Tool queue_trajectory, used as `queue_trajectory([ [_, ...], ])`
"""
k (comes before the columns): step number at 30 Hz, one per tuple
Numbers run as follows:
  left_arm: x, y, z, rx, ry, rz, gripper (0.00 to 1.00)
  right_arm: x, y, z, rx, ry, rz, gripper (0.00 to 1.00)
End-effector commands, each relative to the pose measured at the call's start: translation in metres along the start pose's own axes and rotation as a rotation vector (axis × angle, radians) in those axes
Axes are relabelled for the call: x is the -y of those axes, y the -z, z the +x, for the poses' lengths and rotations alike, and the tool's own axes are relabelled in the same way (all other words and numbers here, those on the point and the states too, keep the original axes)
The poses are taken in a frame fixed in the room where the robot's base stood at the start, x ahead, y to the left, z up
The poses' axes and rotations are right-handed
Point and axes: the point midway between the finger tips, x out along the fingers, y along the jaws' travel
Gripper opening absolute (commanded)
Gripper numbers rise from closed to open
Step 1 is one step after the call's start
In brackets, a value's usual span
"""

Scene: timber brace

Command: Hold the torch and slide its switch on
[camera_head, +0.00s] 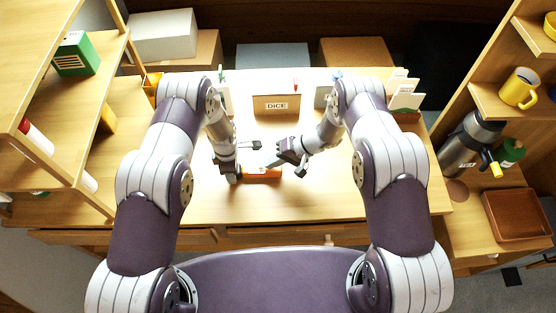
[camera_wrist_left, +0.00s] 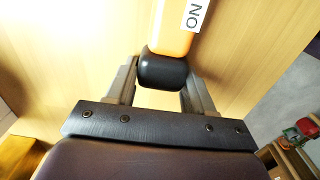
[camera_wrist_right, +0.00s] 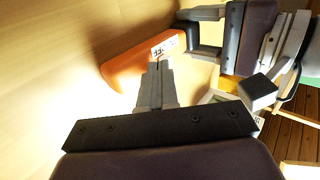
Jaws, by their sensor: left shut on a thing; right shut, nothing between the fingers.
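The torch (camera_head: 262,173) is orange with a black end, and lies level low over the front middle of the table. My left gripper (camera_wrist_left: 162,75) is shut on the torch near its black end (camera_wrist_left: 163,70), with a finger on either side. A white ON label (camera_wrist_left: 194,14) shows on the torch in the left wrist view. In the right wrist view the orange body (camera_wrist_right: 135,68) carries another white label (camera_wrist_right: 165,46). My right gripper (camera_wrist_right: 158,65) is shut and empty, its tips close beside the torch; contact cannot be told. The switch cannot be made out.
A box marked DICE (camera_head: 277,105) stands at the table's back. White and green cards (camera_head: 405,97) stand back right. Shelves flank the table, with a yellow mug (camera_head: 519,88), a flask (camera_head: 468,143) and a brown tray (camera_head: 517,214) on the right. The table's front is clear.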

Motion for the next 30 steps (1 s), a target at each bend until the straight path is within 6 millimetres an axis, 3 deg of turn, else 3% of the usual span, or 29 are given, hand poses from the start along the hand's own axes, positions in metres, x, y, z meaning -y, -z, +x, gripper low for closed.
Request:
queue_trajectory([
  [7, 0.0, 0.0, 0.0, 0.0, -0.001, 0.0, 0.17, 0.002, 0.0, 0.001, 0.001, 0.0, -0.001, 0.0],
  [15, 0.0, 0.0, 0.0, 0.0, -0.001, 0.0, 0.17, 0.023, 0.0, 0.023, 0.001, 0.001, -0.002, 0.0],
  [22, 0.0, 0.0, 0.0, 0.0, -0.001, 0.0, 0.17, 0.022, 0.0, 0.023, 0.001, 0.001, -0.001, 0.0],
  [26, -0.001, 0.0, 0.0, 0.0, -0.001, 0.0, 0.17, 0.017, 0.0, 0.018, 0.0, 0.0, 0.001, 0.0],
  [30, -0.001, 0.0, 0.0, 0.0, -0.001, 0.0, 0.17, -0.004, 0.001, -0.005, -0.004, 0.0, 0.003, 0.0],
])
